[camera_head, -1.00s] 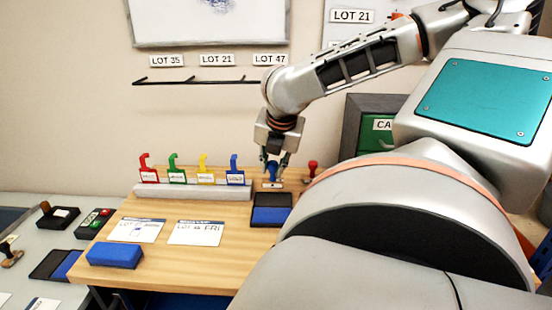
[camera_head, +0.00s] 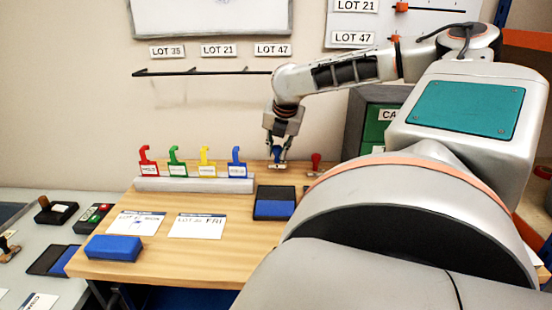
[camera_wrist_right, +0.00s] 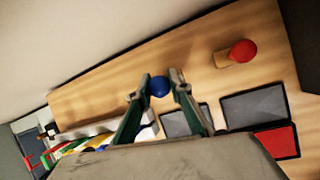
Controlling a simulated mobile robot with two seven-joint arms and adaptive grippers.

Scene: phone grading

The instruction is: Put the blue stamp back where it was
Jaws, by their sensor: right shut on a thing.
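My right gripper (camera_head: 277,160) is shut on the blue stamp (camera_head: 277,153) at the back of the wooden table. In the right wrist view the stamp's round blue knob (camera_wrist_right: 159,87) sits between the fingertips; its lower part is hidden there. I cannot tell whether its base touches the table. A red stamp (camera_head: 316,160) stands upright just to the right, and shows in the wrist view (camera_wrist_right: 242,50). The open blue ink pad (camera_head: 273,208) lies in front of the gripper. My left gripper is not in view.
A grey rack with red, green, yellow and blue labelled hooks (camera_head: 195,186) stands left of the gripper. Two cards (camera_head: 196,226) and a blue block (camera_head: 113,248) lie in front. A red ink pad (camera_wrist_right: 278,142) shows in the wrist view. Bare wood (camera_head: 226,258) lies at the front.

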